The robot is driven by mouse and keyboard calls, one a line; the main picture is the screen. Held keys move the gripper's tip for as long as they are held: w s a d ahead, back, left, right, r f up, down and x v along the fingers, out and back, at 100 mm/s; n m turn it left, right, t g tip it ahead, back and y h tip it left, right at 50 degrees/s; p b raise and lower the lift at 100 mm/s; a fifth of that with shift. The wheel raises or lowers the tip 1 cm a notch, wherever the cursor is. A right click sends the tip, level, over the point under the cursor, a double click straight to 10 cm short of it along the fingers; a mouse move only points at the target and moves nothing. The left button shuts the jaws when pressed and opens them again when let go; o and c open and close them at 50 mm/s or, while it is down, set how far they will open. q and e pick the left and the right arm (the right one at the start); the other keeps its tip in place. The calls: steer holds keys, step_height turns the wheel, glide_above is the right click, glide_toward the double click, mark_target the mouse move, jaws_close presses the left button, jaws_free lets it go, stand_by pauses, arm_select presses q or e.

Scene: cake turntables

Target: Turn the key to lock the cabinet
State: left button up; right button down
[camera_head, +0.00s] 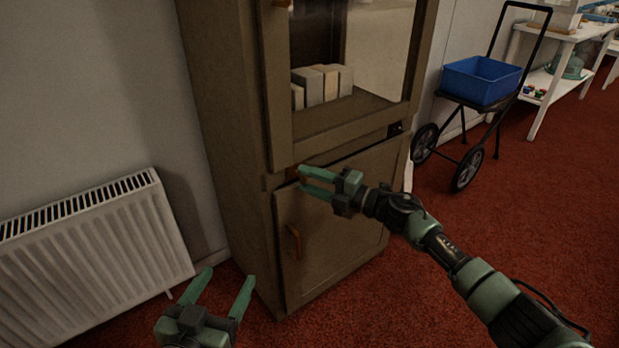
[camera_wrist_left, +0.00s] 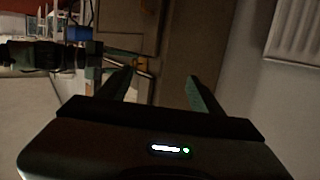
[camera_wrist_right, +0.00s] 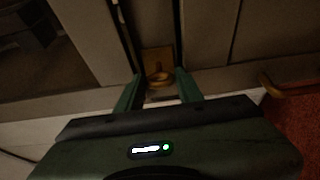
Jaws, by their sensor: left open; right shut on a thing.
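The cabinet (camera_head: 330,235) is tall and brown, with a glazed upper door and a solid lower door (camera_head: 335,240). A brass key (camera_wrist_right: 158,80) sits at a brass lock plate (camera_wrist_right: 157,60) near the seam above the lower door. My right gripper (camera_head: 300,178) reaches in from the right and is shut on the key, its fingers (camera_wrist_right: 159,88) on either side of it. The key is largely hidden by the fingers in the head view. My left gripper (camera_head: 228,275) is open and empty, low in front of the cabinet's left side.
The lower door has an orange-brown handle (camera_head: 294,241). A white radiator (camera_head: 95,255) stands against the wall at left. A black cart with a blue bin (camera_head: 482,80) stands right of the cabinet, before a white shelf table (camera_head: 560,75). Red carpet (camera_head: 520,210) is clear at right.

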arm_select(q)
steer(key=shift+f, duration=0.2)
arm_select(e)
steer(key=shift+f, duration=0.1)
steer(key=c, duration=0.9)
jaws_free()
arm_select(q)
steer(key=s+a+f+g+y+p, duration=0.1)
steer(key=s+a+f+g, duration=0.1)
steer(key=s+f+g, duration=0.2)
step_height(320, 180, down, 3)
steer(key=shift+s+a+f+g+y+p, duration=0.1)
steer(key=shift+s+a+g+y+p, duration=0.15)
steer(key=shift+g+p, duration=0.2)
arm_select(e)
steer(key=v, duration=0.7)
steer(key=shift+s+d, duration=0.25)
steer(key=shift+d, duration=0.1)
arm_select(q)
steer(key=shift+d, duration=0.1)
